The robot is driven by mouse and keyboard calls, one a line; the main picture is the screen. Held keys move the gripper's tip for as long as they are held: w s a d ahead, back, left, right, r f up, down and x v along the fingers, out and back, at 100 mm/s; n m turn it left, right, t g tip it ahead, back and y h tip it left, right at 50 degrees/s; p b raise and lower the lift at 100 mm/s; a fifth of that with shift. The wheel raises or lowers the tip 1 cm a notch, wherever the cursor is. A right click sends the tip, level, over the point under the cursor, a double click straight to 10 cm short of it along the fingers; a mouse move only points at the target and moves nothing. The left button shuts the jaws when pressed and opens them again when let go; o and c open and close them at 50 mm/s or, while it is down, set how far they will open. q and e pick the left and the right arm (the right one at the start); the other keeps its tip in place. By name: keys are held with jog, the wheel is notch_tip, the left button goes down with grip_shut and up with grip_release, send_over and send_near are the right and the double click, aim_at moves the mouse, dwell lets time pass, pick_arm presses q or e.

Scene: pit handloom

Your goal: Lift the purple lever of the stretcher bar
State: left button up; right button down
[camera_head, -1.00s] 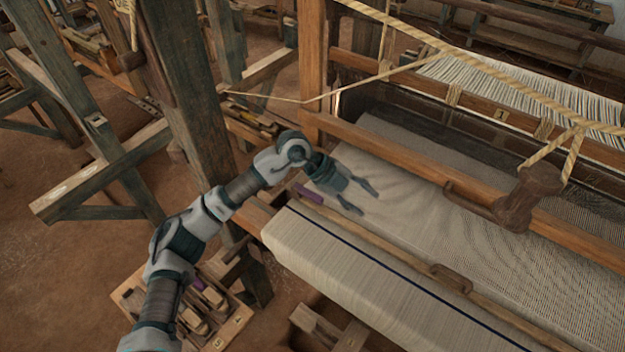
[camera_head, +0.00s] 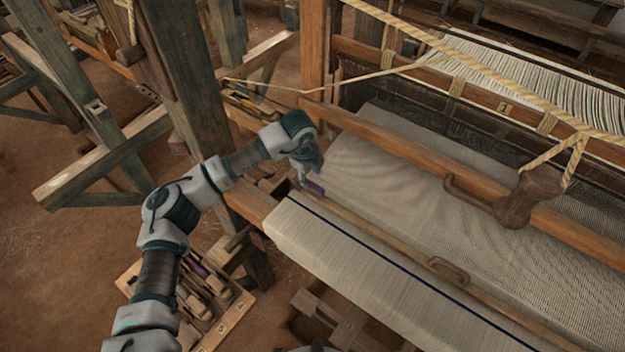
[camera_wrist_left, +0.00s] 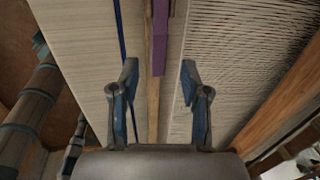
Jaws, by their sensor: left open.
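The purple lever (camera_head: 315,187) lies at the left end of the wooden stretcher bar (camera_head: 375,231), which runs across the pale cloth. In the left wrist view the purple lever (camera_wrist_left: 160,38) lies along the bar (camera_wrist_left: 153,112), beyond and between the fingertips. My left gripper (camera_head: 310,180) points down over the lever's end in the head view, and its fingers are partly hidden there. In the left wrist view the left gripper (camera_wrist_left: 160,75) is open, its two fingers on either side of the bar. No grip on the lever shows. My right gripper is not in view.
The cloth-wrapped front beam (camera_head: 385,280) with a dark blue stripe lies in front of the bar. A wooden beam (camera_head: 400,155) with a handle crosses behind it. A thick post (camera_head: 190,75) stands left, close to my arm. A tool tray (camera_head: 225,318) sits lower left.

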aim_at(312, 185)
pick_arm(q)
jog(key=f, duration=0.5)
jog(key=shift+w+d+p, duration=0.1)
jog(key=shift+w+p, duration=0.3)
jog(key=shift+d, duration=0.1)
grip_shut()
